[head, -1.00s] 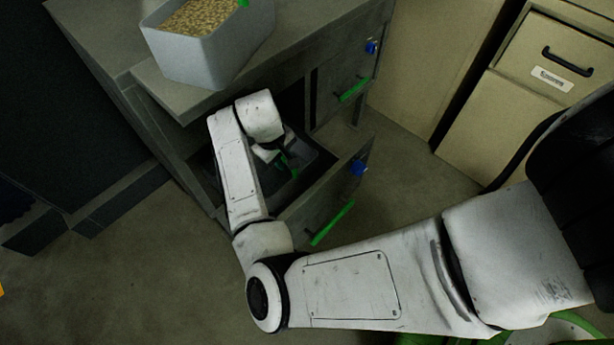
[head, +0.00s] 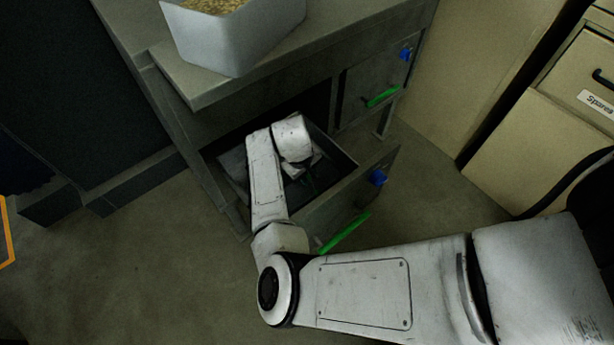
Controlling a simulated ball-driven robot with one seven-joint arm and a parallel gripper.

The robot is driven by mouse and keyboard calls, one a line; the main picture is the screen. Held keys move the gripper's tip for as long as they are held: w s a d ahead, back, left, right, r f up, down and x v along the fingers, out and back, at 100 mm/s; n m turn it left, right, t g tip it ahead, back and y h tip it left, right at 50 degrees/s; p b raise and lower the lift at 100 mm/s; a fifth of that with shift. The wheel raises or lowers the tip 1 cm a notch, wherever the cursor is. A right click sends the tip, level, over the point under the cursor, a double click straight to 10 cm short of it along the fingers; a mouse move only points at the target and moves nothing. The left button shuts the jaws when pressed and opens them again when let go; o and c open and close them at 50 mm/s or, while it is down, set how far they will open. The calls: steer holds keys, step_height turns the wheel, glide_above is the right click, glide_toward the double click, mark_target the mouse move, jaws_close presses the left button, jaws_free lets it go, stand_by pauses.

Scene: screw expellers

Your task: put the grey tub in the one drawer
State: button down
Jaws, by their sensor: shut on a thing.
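The drawer (head: 338,212) is pulled out low in the grey cabinet; its front has a green handle and a blue tag. A dark grey tub (head: 341,172) shows inside it, partly hidden by my arm. Its base and whether it rests on the drawer floor are hidden.
A light grey bin (head: 225,45) of grain stands on the counter (head: 195,87) above. A closed door (head: 375,88) with a green handle is right of the opening. A beige cabinet (head: 535,140) stands at the right. The floor (head: 150,270) at lower left is clear.

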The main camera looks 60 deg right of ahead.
steer(key=shift+f, duration=0.15)
steer(key=c, duration=1)
jaws_free()
steer(key=r+p, duration=0.1)
steer(key=r, duration=0.3)
steer(key=a+r+p, duration=0.1)
steer(key=r, duration=0.3)
steer(key=a+r+p, duration=0.1)
steer(key=r+p, duration=0.1)
steer(key=r, duration=0.2)
steer(key=shift+w+a, duration=0.15)
steer(key=shift+w, duration=0.2)
